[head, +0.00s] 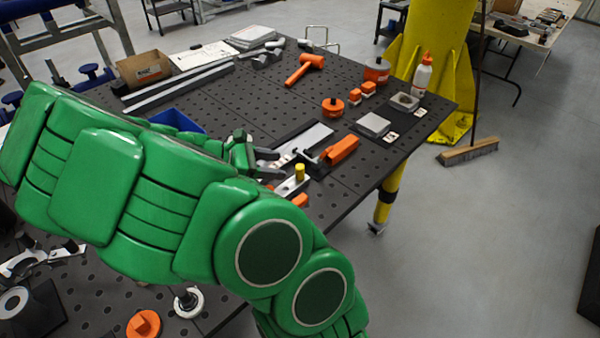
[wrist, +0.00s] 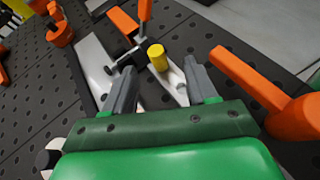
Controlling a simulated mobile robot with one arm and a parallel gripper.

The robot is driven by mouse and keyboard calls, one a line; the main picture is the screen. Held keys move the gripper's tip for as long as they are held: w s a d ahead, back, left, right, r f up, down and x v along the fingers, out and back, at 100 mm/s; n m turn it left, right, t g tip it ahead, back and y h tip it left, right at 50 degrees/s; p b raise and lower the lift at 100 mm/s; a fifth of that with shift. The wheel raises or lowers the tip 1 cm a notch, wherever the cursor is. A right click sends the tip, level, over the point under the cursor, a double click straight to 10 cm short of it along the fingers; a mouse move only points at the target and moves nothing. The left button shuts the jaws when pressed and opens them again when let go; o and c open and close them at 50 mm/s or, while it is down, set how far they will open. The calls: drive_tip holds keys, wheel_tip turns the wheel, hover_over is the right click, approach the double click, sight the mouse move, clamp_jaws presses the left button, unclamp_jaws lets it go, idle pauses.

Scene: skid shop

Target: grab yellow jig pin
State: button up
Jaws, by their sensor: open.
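The yellow jig pin (head: 300,172) is a small upright cylinder near the right edge of the dark perforated table (head: 400,150). It stands on a pale metal piece (head: 290,187). In the wrist view the yellow jig pin (wrist: 157,57) shows ahead of my gripper, between the lines of the two fingers and just beyond their tips. My gripper (wrist: 160,82) is open and nothing is between its fingers. In the head view my gripper (head: 268,162) is just left of the pin, and my green arm hides part of the table.
An orange clamp handle (head: 342,149) lies close behind the pin. In the wrist view a large orange bar (wrist: 250,82) is close to the right finger. A dark clamp part (wrist: 125,62) is beside the pin. A blue bin (head: 178,121) and an orange mallet (head: 304,69) are farther off.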

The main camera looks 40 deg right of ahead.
sight(300, 166)
drive_tip(key=shift+w+d+f+n+h, duration=0.3)
drive_tip(key=shift+w+d+f+n, duration=0.2)
drive_tip(key=shift+n, duration=0.2)
drive_tip(key=shift+s+x, duration=0.2)
drive_tip(key=shift+x, duration=1.8)
drive_tip(key=shift+s+x, duration=0.15)
drive_tip(key=shift+x, duration=1.85)
drive_tip(key=shift+a+r, duration=0.1)
drive_tip(key=shift+a, duration=0.15)
clamp_jaws()
drive_tip(key=shift+w+r, duration=0.1)
drive_tip(key=shift+r, duration=0.4)
wheel_tip(300, 166, up, 2)
drive_tip(key=shift+r, duration=0.1)
drive_tip(key=s+a+r, duration=0.8)
drive_tip(key=s+r, duration=0.1)
drive_tip(key=s, duration=0.2)
drive_tip(key=shift+a+r, duration=0.25)
drive_tip(key=shift+r, duration=0.1)
